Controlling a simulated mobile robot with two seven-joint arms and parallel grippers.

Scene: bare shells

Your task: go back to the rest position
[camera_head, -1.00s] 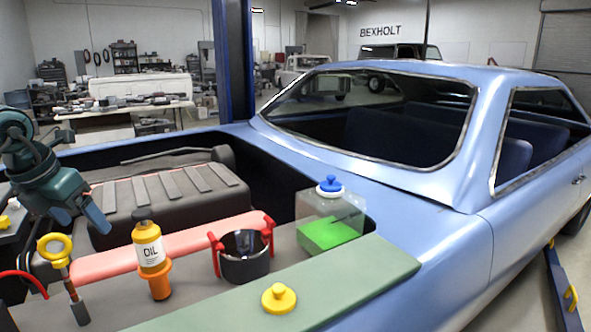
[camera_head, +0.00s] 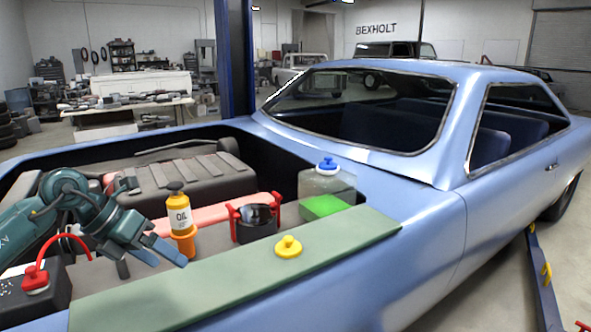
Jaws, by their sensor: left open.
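My left gripper (camera_head: 160,254) is at the end of the teal arm that comes in from the left. Its two blue-grey fingers are apart, with nothing seen between them. It hangs over the engine bay, in front of and left of the yellow oil bottle (camera_head: 179,214), apart from it as far as I can tell. My right gripper is not in view.
The oil bottle stands in an orange funnel (camera_head: 184,243). Right of it are a dark pot with red handles (camera_head: 256,223), a tank of green fluid (camera_head: 326,192) and a yellow cap (camera_head: 288,246) on the green mat (camera_head: 235,275). A battery (camera_head: 38,295) with a red cap is lower left.

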